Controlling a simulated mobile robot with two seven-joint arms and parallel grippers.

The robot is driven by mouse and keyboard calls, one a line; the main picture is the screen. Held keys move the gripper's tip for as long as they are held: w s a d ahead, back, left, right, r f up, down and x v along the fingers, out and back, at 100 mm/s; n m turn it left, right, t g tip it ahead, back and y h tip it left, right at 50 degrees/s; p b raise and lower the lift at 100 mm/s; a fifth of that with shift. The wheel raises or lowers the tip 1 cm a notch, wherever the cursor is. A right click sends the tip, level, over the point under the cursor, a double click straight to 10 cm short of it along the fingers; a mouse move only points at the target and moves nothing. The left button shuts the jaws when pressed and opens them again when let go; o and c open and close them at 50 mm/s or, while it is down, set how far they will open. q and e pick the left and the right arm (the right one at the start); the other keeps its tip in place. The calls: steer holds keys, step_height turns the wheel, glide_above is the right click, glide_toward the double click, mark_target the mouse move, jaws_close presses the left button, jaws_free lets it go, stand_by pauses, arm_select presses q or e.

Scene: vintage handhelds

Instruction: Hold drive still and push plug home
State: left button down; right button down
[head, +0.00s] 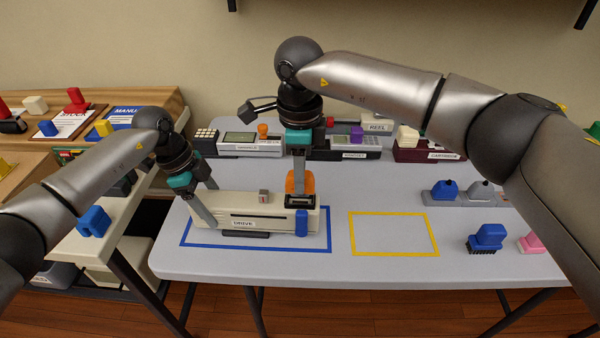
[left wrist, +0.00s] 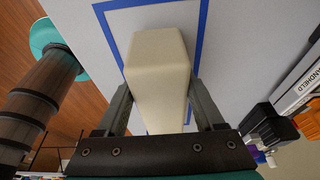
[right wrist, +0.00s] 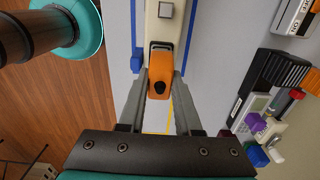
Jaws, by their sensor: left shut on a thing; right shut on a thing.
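The drive (head: 254,215) is a long cream box with a dark slot, standing inside a blue outline on the grey table. My left gripper (head: 212,205) is shut on its left end, a finger on each side; the left wrist view shows its cream top (left wrist: 158,60) between the fingers. The orange plug (head: 291,183) stands upright at the dark socket (head: 300,201) at the drive's right end. My right gripper (right wrist: 160,92) is shut on the plug from above. I cannot tell how deep the plug sits.
A blue block (head: 302,222) is at the drive's front right. A yellow outline (head: 394,234) to the right is empty. Handheld devices (head: 252,144) line the table's back. A blue brush (head: 487,238) and a grey rack (head: 461,199) are at the right.

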arm_select(q)
steer(key=shift+s+f, duration=0.2)
steer(key=shift+f, duration=0.15)
arm_select(e)
steer(key=shift+f, duration=1.05)
steer(key=shift+f, duration=0.25)
steer(key=c, duration=0.5)
jaws_free()
step_height(320, 180, up, 12)
steer(key=shift+r, duration=0.1)
stand_by(1.1)
arm_select(q)
steer(key=shift+c, duration=1.7)
jaws_free()
steer(key=o, duration=0.3)
steer(key=shift+w+r, duration=0.15)
steer(key=shift+r, duration=0.05)
